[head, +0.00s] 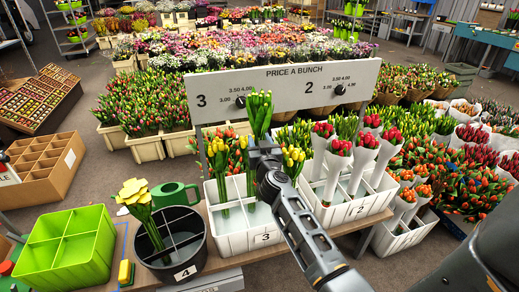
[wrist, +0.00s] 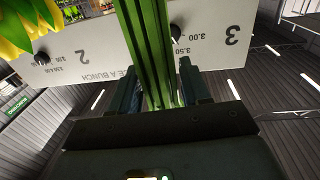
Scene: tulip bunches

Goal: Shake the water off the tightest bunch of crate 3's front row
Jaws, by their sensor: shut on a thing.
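My gripper (head: 262,148) is shut on the stems of a green, tightly closed tulip bunch (head: 259,112), upright above crate 3 (head: 256,241). In the wrist view, the green stems (wrist: 148,45) stand between the fingers of my gripper (wrist: 158,88). An orange-and-yellow bunch (head: 218,148) stands at the left of the crate, its stems in a compartment. A yellow bunch (head: 293,157) is just right of my gripper; yellow petals also show at the wrist view's top left (wrist: 22,28). My arm hides part of the crate, and I cannot tell where the held stems end.
The price board (head: 290,88) stands close behind the held bunch. Crate 2 (head: 345,210), with wrapped red bunches, adjoins on the right.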

